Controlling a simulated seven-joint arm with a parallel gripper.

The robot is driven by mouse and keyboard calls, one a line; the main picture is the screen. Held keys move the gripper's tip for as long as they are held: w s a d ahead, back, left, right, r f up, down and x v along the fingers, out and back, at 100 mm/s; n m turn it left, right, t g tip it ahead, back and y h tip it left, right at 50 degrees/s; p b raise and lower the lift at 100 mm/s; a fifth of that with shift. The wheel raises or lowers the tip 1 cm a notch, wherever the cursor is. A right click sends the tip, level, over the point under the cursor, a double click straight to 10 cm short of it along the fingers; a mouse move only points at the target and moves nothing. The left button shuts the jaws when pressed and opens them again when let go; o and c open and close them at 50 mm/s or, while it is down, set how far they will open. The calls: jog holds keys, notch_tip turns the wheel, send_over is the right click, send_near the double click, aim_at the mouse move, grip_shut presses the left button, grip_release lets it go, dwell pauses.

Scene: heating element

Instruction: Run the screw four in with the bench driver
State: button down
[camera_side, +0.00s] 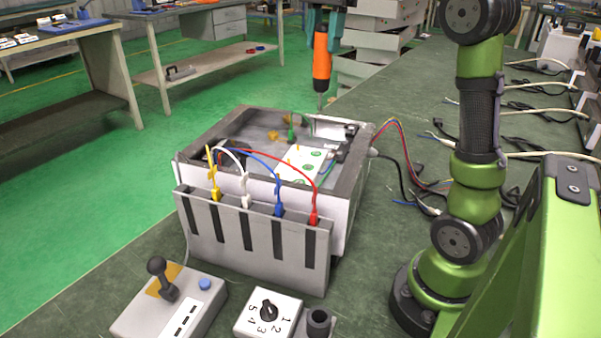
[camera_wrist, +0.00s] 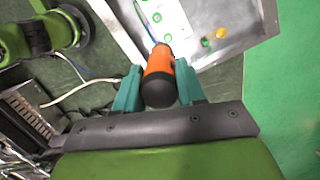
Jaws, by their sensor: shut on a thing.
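My gripper (camera_wrist: 158,88) is shut on the orange and black bench driver (camera_wrist: 160,65), with a teal finger on each side of it. In the side view the driver (camera_side: 321,62) hangs upright, its thin shaft pointing down above the far right corner of the heating element box (camera_side: 185,165). The tip is apart from the white board (camera_side: 297,165) inside the box. The board carries several green ringed spots, which also show in the wrist view on the white board (camera_wrist: 165,18). Screw four cannot be told apart at this size.
A grey rack (camera_side: 260,250) with yellow, white, blue and red plugs stands at the box's front. A joystick box (camera_side: 168,300) and a numbered dial box (camera_side: 267,312) are nearer the camera. Cables (camera_side: 405,165) lie to the right of the box.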

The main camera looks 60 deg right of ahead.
jog(key=s+d+m, duration=0.1)
jog(key=d+m, duration=0.3)
jog(key=d, duration=0.5)
jog(key=shift+s+d+f, duration=0.15)
jog(key=shift+d+f, duration=0.05)
jog(key=shift+f, duration=1.2)
jog(key=shift+s+d+f, duration=0.15)
jog(key=shift+f, duration=1.25)
jog(key=shift+f, duration=2.55)
jog(key=shift+f, duration=0.9)
notch_tip(320, 180, up, 5)
jog(key=shift+r, duration=0.1)
